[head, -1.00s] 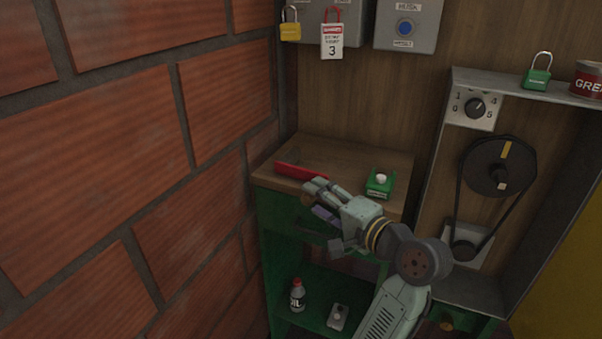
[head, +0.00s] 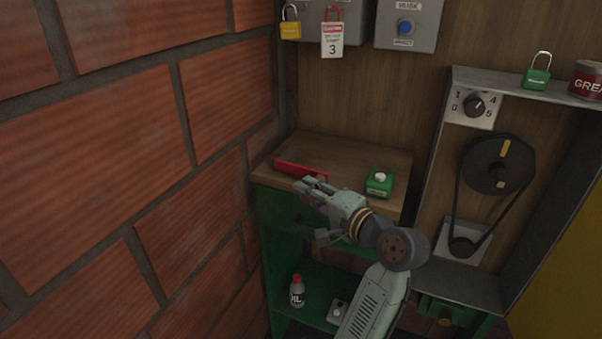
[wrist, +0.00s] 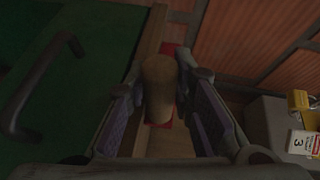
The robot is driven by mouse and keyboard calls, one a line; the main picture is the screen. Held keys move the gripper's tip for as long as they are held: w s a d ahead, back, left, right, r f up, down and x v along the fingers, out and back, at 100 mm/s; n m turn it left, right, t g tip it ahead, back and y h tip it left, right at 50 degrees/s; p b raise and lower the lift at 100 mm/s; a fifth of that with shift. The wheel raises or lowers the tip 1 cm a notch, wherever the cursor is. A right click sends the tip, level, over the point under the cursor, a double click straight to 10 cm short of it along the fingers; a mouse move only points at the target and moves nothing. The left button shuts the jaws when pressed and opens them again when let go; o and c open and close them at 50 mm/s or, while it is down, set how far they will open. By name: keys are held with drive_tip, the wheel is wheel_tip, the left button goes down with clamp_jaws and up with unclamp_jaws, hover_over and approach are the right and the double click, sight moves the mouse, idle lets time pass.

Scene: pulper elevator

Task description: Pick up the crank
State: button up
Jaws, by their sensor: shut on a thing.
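The crank shows as a red bar (head: 299,170) on the wooden top of the green cabinet, near its left front edge. Its round wooden grip (wrist: 160,88) stands between my fingers in the wrist view, with red behind it. My gripper (head: 308,187) reaches in from the right at the near end of the bar and is shut on this grip. The purple finger pads flank the grip in the wrist view (wrist: 160,100). My fingers hide the grip in the head view. The bar appears to rest on the top.
A green box with a white button (head: 380,182) sits right of my gripper on the wooden top (head: 345,155). A brick wall (head: 140,150) stands close on the left. An oil bottle (head: 297,290) stands on the shelf below. A belt and pulley (head: 497,165) are at right.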

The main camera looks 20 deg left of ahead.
clamp_jaws()
drive_tip(key=shift+r, duration=0.1)
wheel_tip(320, 180, up, 10)
drive_tip(key=shift+f+b, duration=0.1)
drive_tip(key=shift+b, duration=0.2)
idle(0.4)
drive_tip(key=shift+o, duration=0.5)
unclamp_jaws()
clamp_jaws()
